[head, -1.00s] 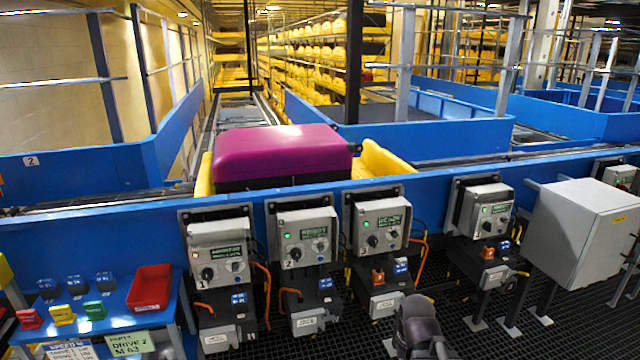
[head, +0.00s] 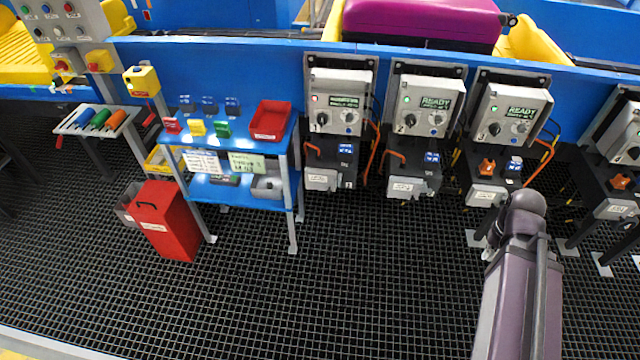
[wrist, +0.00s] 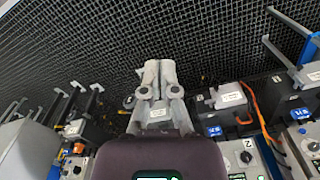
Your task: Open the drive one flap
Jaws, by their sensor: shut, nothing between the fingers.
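The drive one unit (head: 340,103) is the leftmost of the grey drive boxes on the blue conveyor side in the head view. It has a red lamp, a dark display and a knob. Below it hangs a dark box with a grey, labelled flap (head: 322,180), which looks shut. In the wrist view, a box with a blue tag (wrist: 300,114), apparently drive one's, is partly cut off at the right edge. My gripper (wrist: 158,68) is shut and empty, with dark floor grating behind it and apart from the boxes. The head view shows my arm but not the fingers.
The drive two unit (head: 422,105) and drive three unit (head: 508,112) show READY. Orange cables (head: 372,150) hang between units. Left stands a blue table (head: 228,152) with a red tray (head: 270,120); a red bin (head: 166,220) is on the floor. The grating in front is clear.

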